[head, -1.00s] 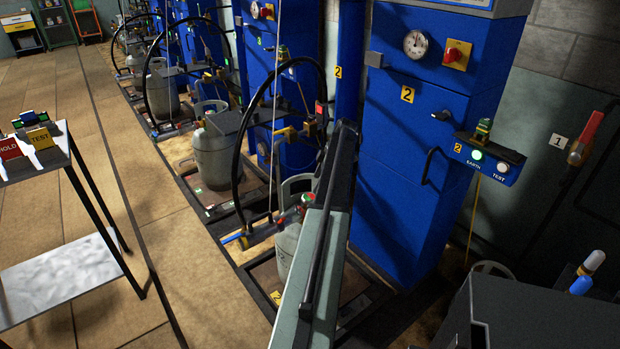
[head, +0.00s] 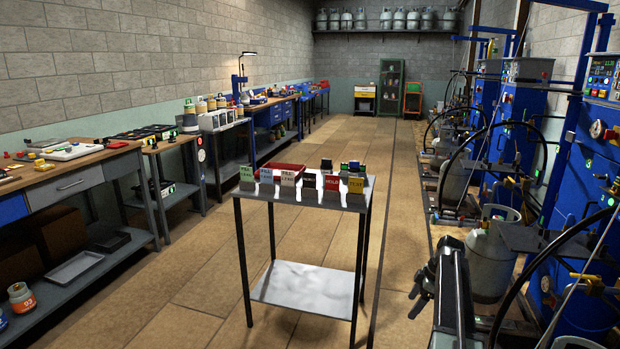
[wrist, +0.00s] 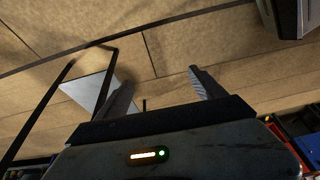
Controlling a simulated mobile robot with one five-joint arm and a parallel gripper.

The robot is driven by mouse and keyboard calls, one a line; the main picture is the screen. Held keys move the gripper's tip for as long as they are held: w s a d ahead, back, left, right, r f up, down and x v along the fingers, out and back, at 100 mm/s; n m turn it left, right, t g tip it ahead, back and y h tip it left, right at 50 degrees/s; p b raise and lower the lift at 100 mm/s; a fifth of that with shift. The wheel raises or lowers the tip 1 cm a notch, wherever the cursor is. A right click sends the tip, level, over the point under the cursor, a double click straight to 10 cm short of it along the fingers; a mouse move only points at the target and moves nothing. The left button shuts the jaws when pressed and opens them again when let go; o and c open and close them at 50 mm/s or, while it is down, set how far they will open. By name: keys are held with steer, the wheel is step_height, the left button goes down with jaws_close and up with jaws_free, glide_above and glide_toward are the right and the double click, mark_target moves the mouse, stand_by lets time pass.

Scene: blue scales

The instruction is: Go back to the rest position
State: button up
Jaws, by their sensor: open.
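My gripper (wrist: 161,78) shows in the wrist view with its two grey fingers spread apart and nothing between them. Tan floor tiles lie beyond the fingers. In the head view my arm rises at the lower right, and the dark gripper (head: 421,287) is at its far end, above the floor right of the small table. The fingers are small and dark there. No rest mark or stand for the arm shows.
A small black-legged table (head: 300,197) carries several labelled blocks. Its pale lower shelf (wrist: 86,90) shows in the wrist view. Workbenches (head: 70,172) line the left wall. Grey gas cylinders (head: 490,262) and blue machines stand at right.

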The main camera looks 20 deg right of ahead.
steer(key=a+g+h, duration=0.1)
steer(key=a+g, duration=0.1)
steer(key=a, duration=3.3)
steer(key=s+a+f+m+h, duration=0.1)
steer(key=s+a+m, duration=0.2)
steer(key=s+a, duration=0.6)
steer(key=s+d+r+m+h+p, duration=0.1)
steer(key=r+m+p, duration=0.7)
steer(key=r+p, duration=1.4)
steer(key=shift+s+d, duration=0.45)
steer(key=shift+s, duration=0.55)
